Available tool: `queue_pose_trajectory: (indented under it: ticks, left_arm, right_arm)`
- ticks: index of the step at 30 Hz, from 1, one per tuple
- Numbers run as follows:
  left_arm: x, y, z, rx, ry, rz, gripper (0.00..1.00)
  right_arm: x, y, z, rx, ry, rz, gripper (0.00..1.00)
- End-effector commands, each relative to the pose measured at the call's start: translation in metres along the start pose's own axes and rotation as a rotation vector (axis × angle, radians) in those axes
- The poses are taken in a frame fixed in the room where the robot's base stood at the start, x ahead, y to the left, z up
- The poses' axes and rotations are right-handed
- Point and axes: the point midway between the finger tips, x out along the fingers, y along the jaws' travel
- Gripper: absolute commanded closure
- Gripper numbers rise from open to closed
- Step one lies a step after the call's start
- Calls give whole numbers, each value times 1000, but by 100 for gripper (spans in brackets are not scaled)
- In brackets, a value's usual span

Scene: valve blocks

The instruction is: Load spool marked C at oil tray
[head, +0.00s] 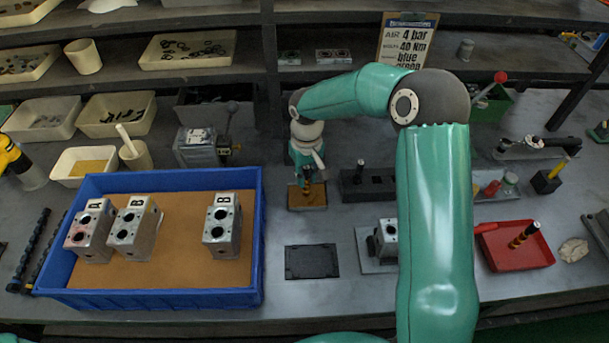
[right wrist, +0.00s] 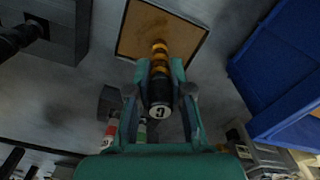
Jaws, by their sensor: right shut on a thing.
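My right gripper (head: 308,172) is above the oil tray (head: 293,203), a shallow dark-rimmed tray with a brown-amber surface. In the right wrist view, the gripper (right wrist: 160,93) is shut on the spool marked C (right wrist: 160,88), a dark spool with amber bands. The C is on its near end cap, and its far end points at the oil tray (right wrist: 135,45). In the head view the spool (head: 308,188) is small and partly hidden by the fingers. I cannot tell whether its lower end touches the oil. My left gripper is out of view.
A blue crate (head: 160,300) at left holds valve blocks marked A (head: 90,232) and B (head: 134,228), (head: 221,226). A dark block (head: 380,187) with a spool stands right of the oil tray. A black mat (head: 311,262) lies in front. A red tray (head: 500,250) holds another spool.

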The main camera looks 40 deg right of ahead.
Motion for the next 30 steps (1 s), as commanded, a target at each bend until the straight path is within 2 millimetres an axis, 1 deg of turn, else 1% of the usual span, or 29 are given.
queue_pose_trajectory:
  ticks: [5, 24, 30]
  left_arm:
    - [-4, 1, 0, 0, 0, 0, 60]
    - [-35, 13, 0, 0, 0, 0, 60]
    - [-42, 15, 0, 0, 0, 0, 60]
  right_arm:
    - [-4, 0, 1, -1, -2, -1, 100]
    - [-57, -1, 0, 0, 0, -1, 100]
    - [-70, 0, 0, 0, -1, 0, 100]
